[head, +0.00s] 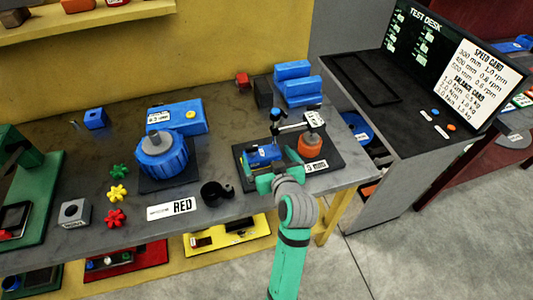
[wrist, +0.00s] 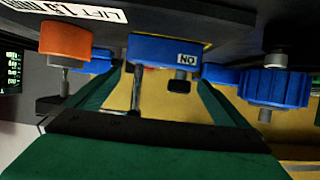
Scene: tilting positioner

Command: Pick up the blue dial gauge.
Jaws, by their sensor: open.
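A small blue part (head: 277,114), seemingly the dial gauge, sits at the upper end of a jointed black arm above a dark base plate (head: 243,172). Its face is too small to read. Below it on the plate are a blue block (head: 264,153) and an orange cylinder (head: 310,145). My gripper (head: 275,170) is open at the plate's front edge, close in front of the blue block. In the wrist view, which appears upside down, the blue block (wrist: 165,50) marked ON lies between and beyond my open fingers (wrist: 160,82). I cannot make out the gauge there.
Blue blocks (head: 300,90) stand behind. The test desk (head: 350,85) is at right. Bare bench (head: 130,185) shows around the motor.

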